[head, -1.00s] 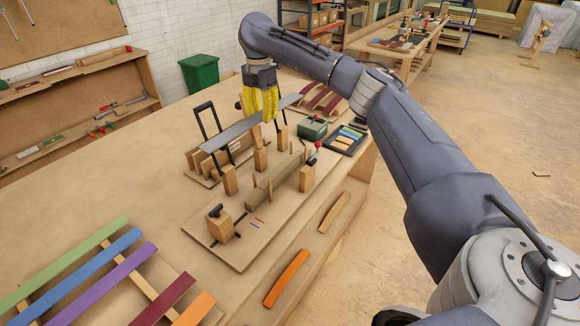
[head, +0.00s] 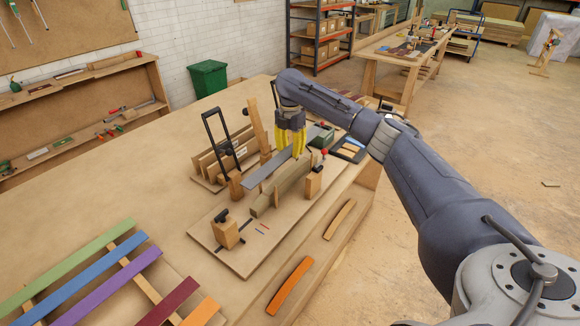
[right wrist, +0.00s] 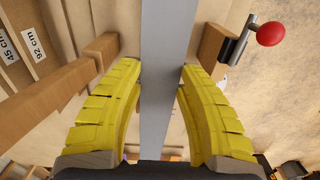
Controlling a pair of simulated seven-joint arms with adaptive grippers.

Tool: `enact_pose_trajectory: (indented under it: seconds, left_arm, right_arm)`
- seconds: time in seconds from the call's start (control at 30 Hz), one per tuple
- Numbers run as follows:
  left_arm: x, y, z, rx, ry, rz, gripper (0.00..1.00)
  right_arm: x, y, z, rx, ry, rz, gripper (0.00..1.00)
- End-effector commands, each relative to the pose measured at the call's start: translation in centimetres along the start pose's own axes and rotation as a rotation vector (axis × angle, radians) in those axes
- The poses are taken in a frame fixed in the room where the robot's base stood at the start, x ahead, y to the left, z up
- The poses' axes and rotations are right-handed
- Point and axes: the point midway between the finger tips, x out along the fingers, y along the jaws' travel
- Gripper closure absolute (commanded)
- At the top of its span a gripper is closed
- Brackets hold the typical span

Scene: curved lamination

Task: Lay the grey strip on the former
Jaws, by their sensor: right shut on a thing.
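My right gripper (head: 291,150) is shut on the grey strip (head: 266,172), gripping it partway along. In the right wrist view the yellow fingers (right wrist: 160,68) stand on either side of the strip (right wrist: 167,90), which runs lengthwise between them. The former (head: 270,199) is a long olive-brown block with a curved top on the wooden base board. The strip hangs close above the former and beside it, roughly parallel; whether they touch cannot be told. My left gripper is not in view.
Wooden posts and a clamp block (head: 227,230) stand around the former. A slotted rack (head: 222,160) with a black handle stands behind. A red-knobbed clamp (right wrist: 252,38) is close to the right finger.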

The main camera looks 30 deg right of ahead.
Motion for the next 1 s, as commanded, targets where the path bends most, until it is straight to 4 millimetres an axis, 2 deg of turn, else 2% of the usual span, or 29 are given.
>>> enact_pose_trajectory:
  seconds: [0.03,0.2,0.47,0.8,1.0]
  left_arm:
    - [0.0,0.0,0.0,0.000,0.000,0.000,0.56]
    - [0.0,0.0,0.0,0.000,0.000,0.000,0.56]
    - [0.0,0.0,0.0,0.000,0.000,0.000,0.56]
    - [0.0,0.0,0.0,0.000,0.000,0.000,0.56]
    - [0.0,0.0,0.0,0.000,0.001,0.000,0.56]
  right_arm:
    - [0.9,0.0,-0.1,0.001,0.002,-0.002,0.86]
    - [2.8,0.0,-0.1,0.000,0.001,0.000,0.86]
    - [3.7,0.0,-0.1,-0.001,0.001,0.000,0.86]
    - [7.4,0.0,-0.1,0.001,0.001,-0.001,0.86]
    - [7.7,0.0,0.0,0.000,0.000,0.001,0.86]
